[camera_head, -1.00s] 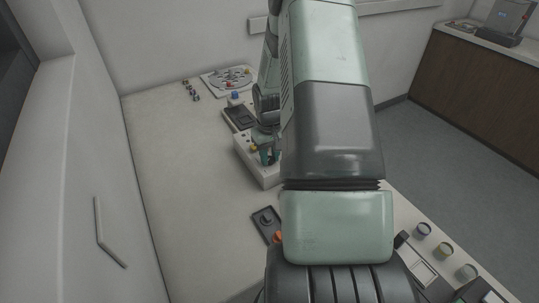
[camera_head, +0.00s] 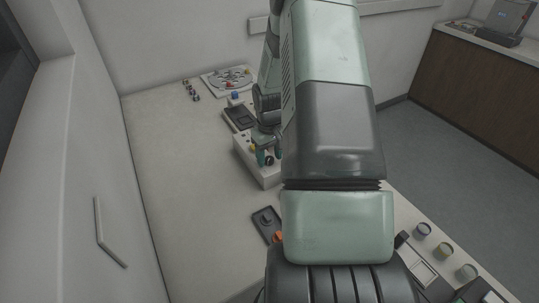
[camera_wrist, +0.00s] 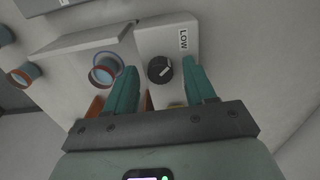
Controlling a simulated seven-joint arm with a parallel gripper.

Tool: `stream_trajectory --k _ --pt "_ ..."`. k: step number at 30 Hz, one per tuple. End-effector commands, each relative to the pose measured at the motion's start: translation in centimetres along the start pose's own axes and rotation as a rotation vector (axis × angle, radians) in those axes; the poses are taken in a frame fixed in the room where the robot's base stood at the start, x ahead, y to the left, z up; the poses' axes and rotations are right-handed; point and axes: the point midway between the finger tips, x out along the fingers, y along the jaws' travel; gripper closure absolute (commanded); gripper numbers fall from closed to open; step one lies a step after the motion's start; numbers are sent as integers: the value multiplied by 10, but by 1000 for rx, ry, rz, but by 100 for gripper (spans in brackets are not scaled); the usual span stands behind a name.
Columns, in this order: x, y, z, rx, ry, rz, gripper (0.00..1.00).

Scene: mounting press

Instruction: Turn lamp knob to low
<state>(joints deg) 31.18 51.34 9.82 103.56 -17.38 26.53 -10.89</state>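The lamp knob (camera_wrist: 160,69) is round and black with a white mark, on the pale top of a control box (camera_wrist: 166,36). In the wrist view the mark lies nearly crosswise. The LOW label (camera_wrist: 184,39) is printed above and right of the knob. My gripper (camera_wrist: 159,67) is open, its teal fingers on either side of the knob with visible gaps; contact cannot be seen. In the head view my gripper (camera_head: 269,156) is over the box (camera_head: 258,171), with the dark knob (camera_head: 269,160) between its fingers.
In the head view a dark tray (camera_head: 239,117) lies behind the box.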

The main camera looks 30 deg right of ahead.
Motion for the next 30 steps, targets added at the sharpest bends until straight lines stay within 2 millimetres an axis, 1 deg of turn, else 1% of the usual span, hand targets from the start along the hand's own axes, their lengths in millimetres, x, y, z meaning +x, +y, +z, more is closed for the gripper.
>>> stream_trajectory --k 7,11,14,21,24,27,30 --pt "0 0 0 0 0 0 46" --pt "-10 0 0 0 1 0 46" --pt "-26 0 -1 0 4 2 46" --pt "-76 1 -1 1 4 3 46" --pt "-91 0 -1 2 4 1 46" --pt "-102 0 0 0 2 1 46" --pt "-107 0 0 -1 0 0 46"
